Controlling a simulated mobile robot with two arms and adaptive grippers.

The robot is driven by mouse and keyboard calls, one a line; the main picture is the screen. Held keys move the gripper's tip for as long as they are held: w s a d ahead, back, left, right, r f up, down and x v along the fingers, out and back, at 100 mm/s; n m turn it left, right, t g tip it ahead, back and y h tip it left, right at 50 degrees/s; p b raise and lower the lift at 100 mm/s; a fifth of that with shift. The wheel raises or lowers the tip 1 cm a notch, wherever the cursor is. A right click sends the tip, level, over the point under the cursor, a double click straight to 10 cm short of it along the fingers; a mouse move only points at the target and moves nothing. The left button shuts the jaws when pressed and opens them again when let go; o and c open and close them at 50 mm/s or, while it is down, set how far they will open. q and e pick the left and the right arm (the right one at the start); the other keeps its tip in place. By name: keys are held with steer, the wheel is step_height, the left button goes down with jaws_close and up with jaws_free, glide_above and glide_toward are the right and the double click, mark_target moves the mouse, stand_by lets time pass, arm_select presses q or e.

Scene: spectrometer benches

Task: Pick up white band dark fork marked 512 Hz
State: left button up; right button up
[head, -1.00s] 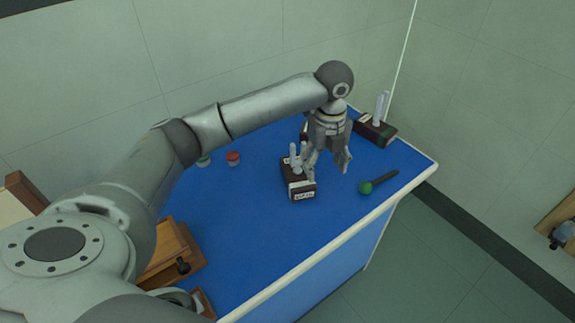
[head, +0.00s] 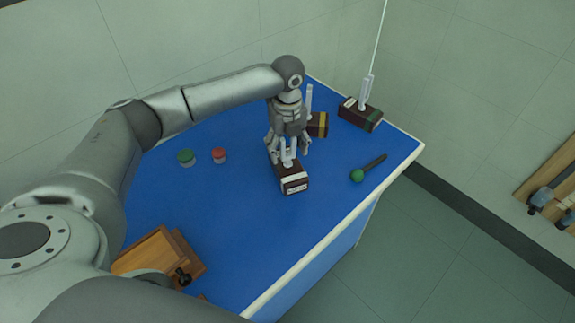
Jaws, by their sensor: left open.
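A tuning fork with pale prongs (head: 288,155) stands upright on a dark box with a white band (head: 292,180), near the middle of the blue bench. The lettering on the box's front label is too small to read. My left gripper (head: 288,148) is open and points down at this fork. Its fingers appear on either side of the prongs; I cannot tell whether they touch. A yellow-banded dark fork box (head: 318,124) stands behind, partly hidden by my gripper. My right gripper is not in view.
A green-headed mallet (head: 358,175) lies right of the white-banded box, near the bench's edge. A green pot (head: 186,157) and a red pot (head: 219,155) are at left. A wooden case (head: 160,253) is at front left.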

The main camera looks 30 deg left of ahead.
arm_select(q)
steer(key=shift+f, duration=1.05)
jaws_close()
